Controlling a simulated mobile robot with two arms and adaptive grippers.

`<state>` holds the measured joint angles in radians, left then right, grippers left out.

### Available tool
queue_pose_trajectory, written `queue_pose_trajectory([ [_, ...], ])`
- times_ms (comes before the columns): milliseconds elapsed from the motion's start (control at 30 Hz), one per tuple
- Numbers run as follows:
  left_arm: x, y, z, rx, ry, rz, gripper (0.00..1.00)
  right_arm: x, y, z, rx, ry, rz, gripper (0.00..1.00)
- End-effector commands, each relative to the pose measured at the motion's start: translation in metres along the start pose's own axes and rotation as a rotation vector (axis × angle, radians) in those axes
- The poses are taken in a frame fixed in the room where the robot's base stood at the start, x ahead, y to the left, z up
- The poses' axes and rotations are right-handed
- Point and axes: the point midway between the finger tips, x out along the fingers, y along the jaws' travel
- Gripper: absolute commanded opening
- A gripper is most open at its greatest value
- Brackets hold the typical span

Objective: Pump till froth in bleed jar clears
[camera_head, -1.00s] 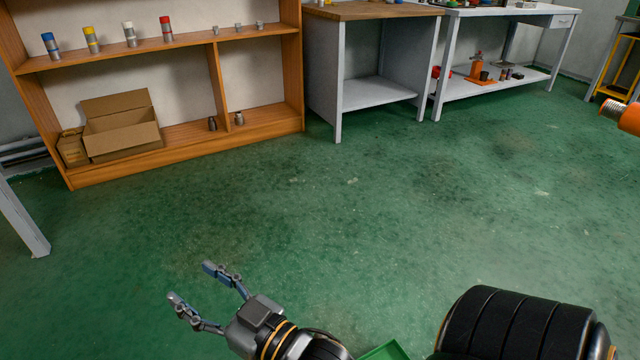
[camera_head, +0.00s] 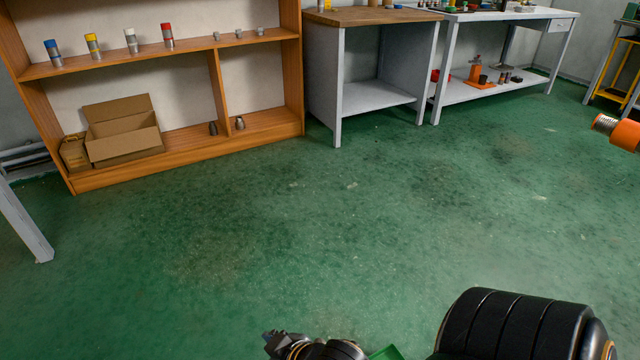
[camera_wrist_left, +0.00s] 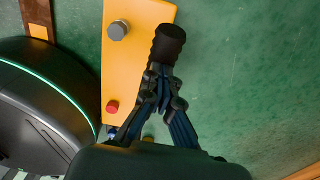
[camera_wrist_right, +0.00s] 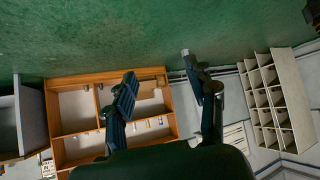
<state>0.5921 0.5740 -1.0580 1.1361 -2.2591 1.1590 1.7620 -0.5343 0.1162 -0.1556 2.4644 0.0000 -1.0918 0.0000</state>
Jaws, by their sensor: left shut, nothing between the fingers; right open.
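In the left wrist view, a yellow unit (camera_wrist_left: 140,65) with a grey knob (camera_wrist_left: 118,30) and a red button (camera_wrist_left: 112,107) lies below my left gripper (camera_wrist_left: 163,78). A black cylindrical grip (camera_wrist_left: 168,42) shows right at the left fingertips; I cannot tell whether they touch it. The left fingers are closed together with nothing between them. In the right wrist view, my right gripper (camera_wrist_right: 157,66) is open and empty, its fingers spread in front of the distant shelf. I cannot make out a bleed jar or froth in any view.
A wooden shelf (camera_head: 190,184) holds colour-topped fittings and a cardboard box (camera_head: 122,138). A wood-topped bench (camera_head: 375,16) and a grey workbench (camera_head: 490,13) stand along the back. An orange threaded cylinder (camera_head: 618,131) juts in at the right edge. The green floor (camera_head: 300,230) between is clear.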

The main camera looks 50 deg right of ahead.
Motion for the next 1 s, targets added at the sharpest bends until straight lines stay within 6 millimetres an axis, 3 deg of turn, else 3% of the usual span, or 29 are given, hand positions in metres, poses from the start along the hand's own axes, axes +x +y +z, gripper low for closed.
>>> queue_pose_trajectory([
  [367,-0.013,0.000,-0.003,0.000,0.000,0.000,0.00,-0.023,0.007,0.058,0.007,-0.298,0.017,0.56],
  [667,-0.035,0.000,-0.009,0.001,0.000,0.000,0.00,-0.059,0.012,0.082,0.014,-0.493,0.026,0.56],
  [1000,-0.034,-0.001,-0.010,0.001,0.000,-0.001,0.00,-0.062,0.012,0.088,0.015,-0.520,0.027,0.56],
])
